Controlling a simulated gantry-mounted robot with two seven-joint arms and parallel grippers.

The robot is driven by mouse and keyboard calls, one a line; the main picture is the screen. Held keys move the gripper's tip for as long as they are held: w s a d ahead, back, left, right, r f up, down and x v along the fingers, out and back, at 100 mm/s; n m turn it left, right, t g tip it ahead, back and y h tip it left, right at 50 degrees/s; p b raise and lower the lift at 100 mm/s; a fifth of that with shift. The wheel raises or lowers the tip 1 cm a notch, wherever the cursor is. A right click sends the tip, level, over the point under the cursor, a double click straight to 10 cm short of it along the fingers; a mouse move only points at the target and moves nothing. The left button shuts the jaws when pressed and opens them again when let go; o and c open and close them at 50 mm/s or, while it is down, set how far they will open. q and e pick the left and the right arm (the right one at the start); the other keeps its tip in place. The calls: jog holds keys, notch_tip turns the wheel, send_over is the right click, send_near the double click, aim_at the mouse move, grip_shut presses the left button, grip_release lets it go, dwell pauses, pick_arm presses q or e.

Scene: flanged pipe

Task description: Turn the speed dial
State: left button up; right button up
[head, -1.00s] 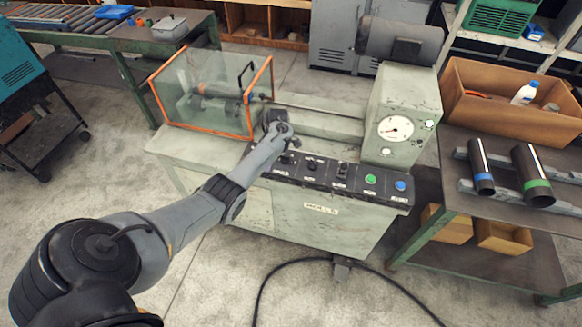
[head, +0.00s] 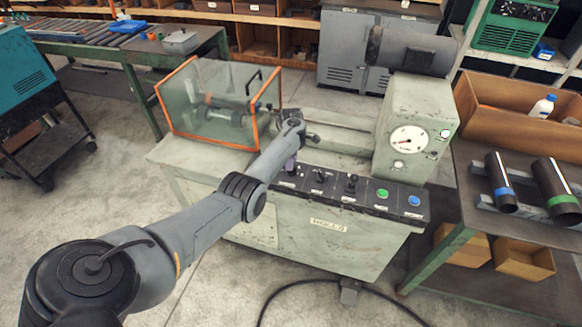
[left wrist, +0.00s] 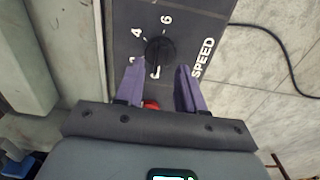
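The speed dial (left wrist: 160,50) is a round black knob on the dark control panel, with the numbers 4 and 6 and the word SPEED printed around it in the left wrist view. My left gripper (left wrist: 160,68) is open. Its two purple fingers point at the dial, with the knob near the gap between their tips. I cannot tell whether they touch it. In the head view my left gripper (head: 290,164) is over the left end of the panel (head: 365,206), and the arm and fingers hide the dial. My right gripper is not in view.
The panel also holds black controls (head: 351,184), a green button (head: 382,193) and a blue button (head: 414,200). A clear guard box with orange edges (head: 215,105) stands behind the arm at left. A gauge (head: 408,140) is on the machine head. A shelf with pipes (head: 501,182) stands at right.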

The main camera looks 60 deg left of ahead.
pick_arm(q)
jog(key=shift+f+b, duration=0.3)
jog(key=shift+f, duration=0.9)
grip_shut()
